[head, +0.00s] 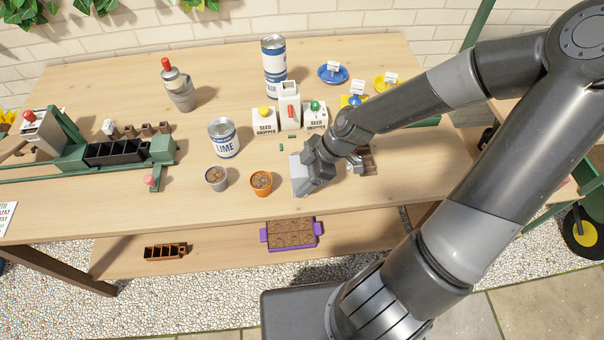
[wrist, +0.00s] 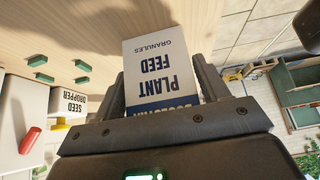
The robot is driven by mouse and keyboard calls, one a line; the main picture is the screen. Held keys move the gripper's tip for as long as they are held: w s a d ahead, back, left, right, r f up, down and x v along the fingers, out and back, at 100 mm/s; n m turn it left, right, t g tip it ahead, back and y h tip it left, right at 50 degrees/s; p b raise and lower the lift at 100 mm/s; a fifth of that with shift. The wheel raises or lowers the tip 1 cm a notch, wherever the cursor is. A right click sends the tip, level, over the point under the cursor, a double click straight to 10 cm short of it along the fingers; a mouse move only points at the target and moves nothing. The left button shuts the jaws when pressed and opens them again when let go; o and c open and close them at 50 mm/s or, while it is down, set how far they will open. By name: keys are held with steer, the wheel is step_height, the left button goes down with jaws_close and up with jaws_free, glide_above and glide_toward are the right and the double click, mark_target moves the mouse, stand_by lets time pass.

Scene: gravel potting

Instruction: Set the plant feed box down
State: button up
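In the head view the box shows as a pale block (head: 299,175) at the end of my gripper (head: 312,167), near the front edge of the wooden table (head: 225,195). The gripper covers part of it. I cannot tell whether its lower end touches the tabletop.
An orange pot (head: 261,182), a grey pot (head: 215,178) and a lime tin (head: 223,138) stand left of the box. Two seed droppers (head: 264,122) (head: 315,118) stand behind it, with small green pieces (wrist: 42,77) nearby. A purple tray (head: 318,240) is on the lower shelf.

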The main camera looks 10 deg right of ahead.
steer(key=shift+o, duration=1.3)
steer(key=s+d+r+m+h, duration=0.4)
steer(key=d+r+m+h, duration=0.35)
steer(key=d+r, duration=0.2)
steer(key=s+r+m+t, duration=0.2)
steer(key=r+m, duration=0.3)
steer(key=r, duration=0.3)
steer(key=s+r+m+t, duration=0.3)
steer(key=s+r+m, duration=0.1)
steer(key=r, duration=0.5)
steer(key=shift+s+a+m+t+y, duration=0.25)
steer(key=shift+m+y, duration=0.2)
steer(key=shift+m, duration=0.3)
